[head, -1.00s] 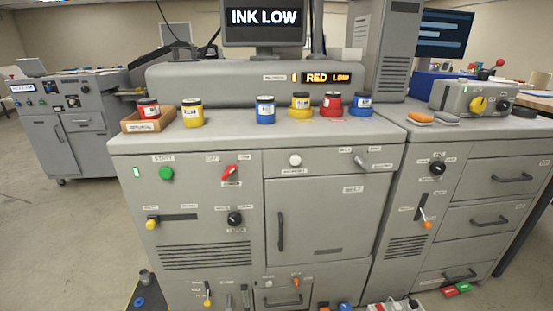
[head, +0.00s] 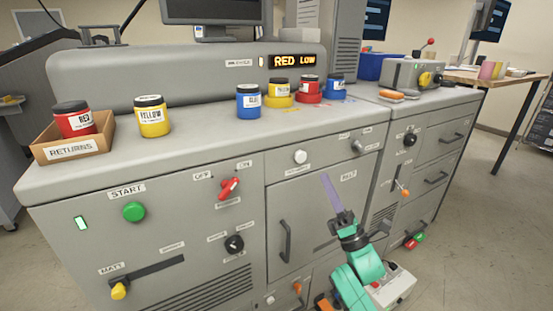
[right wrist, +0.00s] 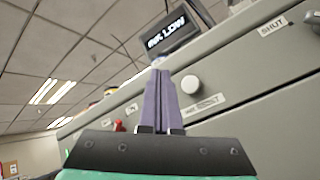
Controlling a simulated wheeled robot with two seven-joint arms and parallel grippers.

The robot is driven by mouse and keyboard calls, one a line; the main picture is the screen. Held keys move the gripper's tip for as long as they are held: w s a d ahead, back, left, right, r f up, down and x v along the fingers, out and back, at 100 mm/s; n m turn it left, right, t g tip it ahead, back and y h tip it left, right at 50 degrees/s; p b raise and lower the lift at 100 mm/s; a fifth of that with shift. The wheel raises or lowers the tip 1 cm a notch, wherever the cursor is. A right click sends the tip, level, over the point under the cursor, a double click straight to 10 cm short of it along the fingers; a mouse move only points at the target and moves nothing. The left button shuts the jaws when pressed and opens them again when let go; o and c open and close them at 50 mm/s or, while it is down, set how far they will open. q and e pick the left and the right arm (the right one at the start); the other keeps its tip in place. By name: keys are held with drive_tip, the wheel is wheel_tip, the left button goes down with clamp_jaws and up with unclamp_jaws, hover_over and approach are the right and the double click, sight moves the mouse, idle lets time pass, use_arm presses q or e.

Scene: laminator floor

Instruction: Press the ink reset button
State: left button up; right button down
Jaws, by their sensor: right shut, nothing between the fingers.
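The ink reset button is a round white button (head: 300,157) on the front of the grey machine, with a label under it. In the right wrist view the white button (right wrist: 190,84) stands just right of my fingers, above a label that seems to read "INK RESET". My right gripper (head: 325,181) is shut and empty, its purple fingers pointing up, below and right of the button in the head view. The fingers (right wrist: 160,76) appear apart from the button. My left gripper is out of view.
A green start button (head: 134,211), a red switch (head: 229,188) and a shut door (head: 315,215) share the front panel. Ink jars, including a yellow one (head: 152,116), and a returns box (head: 75,148) stand on top. The display (head: 297,61) reads "RED LOW".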

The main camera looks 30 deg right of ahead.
sight(308, 167)
use_arm(q)
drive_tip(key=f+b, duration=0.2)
drive_tip(key=b, duration=0.1)
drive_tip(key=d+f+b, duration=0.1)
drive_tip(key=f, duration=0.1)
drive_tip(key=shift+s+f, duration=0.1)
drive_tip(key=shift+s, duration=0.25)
use_arm(e)
drive_tip(key=w+d, duration=0.1)
drive_tip(key=w, duration=0.7)
drive_tip(key=shift+w, duration=0.1)
idle(1.3)
use_arm(q)
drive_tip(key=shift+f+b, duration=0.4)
drive_tip(key=shift+b, duration=0.15)
use_arm(e)
drive_tip(key=shift+w, duration=0.45)
